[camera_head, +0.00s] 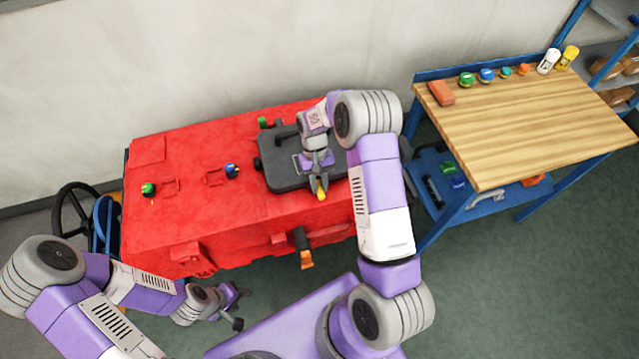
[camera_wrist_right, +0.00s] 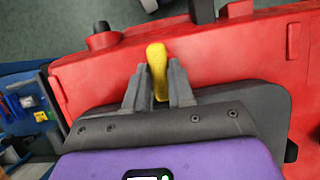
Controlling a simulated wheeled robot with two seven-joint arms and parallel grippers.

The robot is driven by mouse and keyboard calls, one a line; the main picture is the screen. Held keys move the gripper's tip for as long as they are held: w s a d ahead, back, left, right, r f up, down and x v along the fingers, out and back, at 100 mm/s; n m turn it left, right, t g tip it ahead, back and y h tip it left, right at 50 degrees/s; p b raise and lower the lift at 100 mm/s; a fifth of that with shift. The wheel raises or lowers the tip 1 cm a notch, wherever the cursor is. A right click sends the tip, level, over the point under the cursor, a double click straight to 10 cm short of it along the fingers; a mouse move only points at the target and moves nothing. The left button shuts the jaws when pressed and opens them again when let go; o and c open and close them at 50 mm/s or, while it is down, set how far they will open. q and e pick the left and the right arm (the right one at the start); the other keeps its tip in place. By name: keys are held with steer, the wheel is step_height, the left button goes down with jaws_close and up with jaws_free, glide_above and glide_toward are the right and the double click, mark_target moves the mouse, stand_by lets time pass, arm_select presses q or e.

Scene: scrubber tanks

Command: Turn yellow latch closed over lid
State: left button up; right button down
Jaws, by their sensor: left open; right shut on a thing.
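The yellow latch (camera_head: 321,190) sits at the front edge of the dark grey lid (camera_head: 284,178) on top of the red scrubber body (camera_head: 200,220). My right gripper (camera_head: 319,184) reaches down over the lid, its fingers around the latch. In the right wrist view the yellow latch (camera_wrist_right: 157,68) stands between the two grey fingers, which are shut on it; its tip points out past them over the red body. The lid (camera_wrist_right: 265,110) lies flat beneath the gripper. My left gripper (camera_head: 232,307) is open and empty, low in front of the scrubber's left part.
A wooden workbench (camera_head: 540,125) with bottles and coloured caps along its back stands at the right. Green (camera_head: 149,189) and blue (camera_head: 232,171) knobs stand on the red top. An orange-tipped handle (camera_head: 306,258) juts from the front. A black steering wheel (camera_head: 75,210) is at the left.

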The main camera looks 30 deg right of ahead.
steer(key=shift+n, duration=0.4)
steer(key=c, duration=1.2)
jaws_free()
steer(key=shift+c, duration=0.2)
steer(key=v, duration=0.7)
steer(key=shift+r, duration=0.25)
steer(key=shift+a, duration=0.1)
